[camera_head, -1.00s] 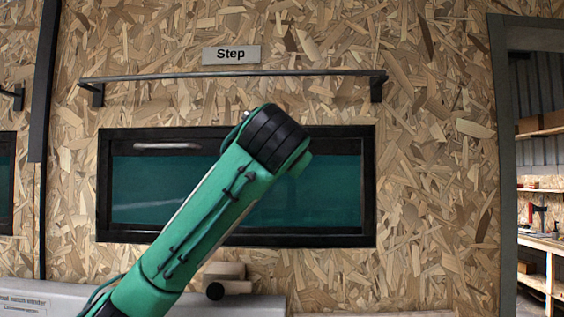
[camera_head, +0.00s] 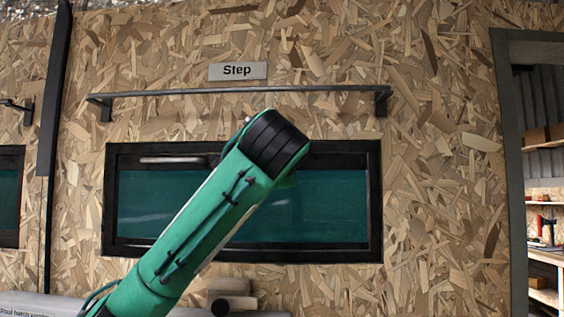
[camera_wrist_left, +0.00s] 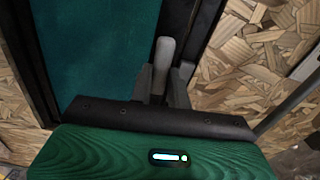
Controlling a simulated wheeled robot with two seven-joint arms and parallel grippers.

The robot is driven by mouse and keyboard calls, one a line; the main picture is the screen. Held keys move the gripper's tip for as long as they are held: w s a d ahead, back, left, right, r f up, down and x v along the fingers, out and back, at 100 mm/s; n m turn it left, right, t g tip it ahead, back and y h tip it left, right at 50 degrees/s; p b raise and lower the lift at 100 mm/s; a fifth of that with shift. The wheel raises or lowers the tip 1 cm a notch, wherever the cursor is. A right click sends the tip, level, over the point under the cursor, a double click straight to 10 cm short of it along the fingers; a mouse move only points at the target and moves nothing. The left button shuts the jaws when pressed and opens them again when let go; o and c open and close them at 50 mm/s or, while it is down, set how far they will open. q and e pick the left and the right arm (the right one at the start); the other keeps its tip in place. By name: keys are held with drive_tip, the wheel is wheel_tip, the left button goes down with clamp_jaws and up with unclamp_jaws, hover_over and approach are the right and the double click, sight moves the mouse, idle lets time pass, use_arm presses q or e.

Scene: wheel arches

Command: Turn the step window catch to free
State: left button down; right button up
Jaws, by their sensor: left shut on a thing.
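The step window (camera_head: 330,215) is a wide dark frame with a teal pane, under a sign reading "Step" (camera_head: 237,71). In the left wrist view the window catch (camera_wrist_left: 163,56) is a short grey handle lying along the dark frame. My left gripper (camera_wrist_left: 162,84) is shut on it, one finger on each side. In the head view my left arm crosses the window and hides my left gripper. A pale horizontal bar (camera_head: 172,160) shows at the frame's upper left; I cannot tell whether it is the same catch. My right gripper is not in view.
A dark rail (camera_head: 240,91) runs along the chipboard wall above the window. Light blocks (camera_head: 232,294) lie below it, partly behind my arm. Part of another window (camera_head: 9,200) is at the left edge. A doorway with shelves (camera_head: 545,220) is at the right.

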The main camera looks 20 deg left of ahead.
use_arm(q)
drive_tip(key=shift+r+m, duration=0.1)
drive_tip(key=shift+m, duration=0.4)
drive_tip(key=c, duration=1.3)
unclamp_jaws()
drive_tip(key=shift+d, duration=0.1)
drive_tip(key=shift+b+v, duration=3.4)
drive_tip(key=shift+v, duration=3.5)
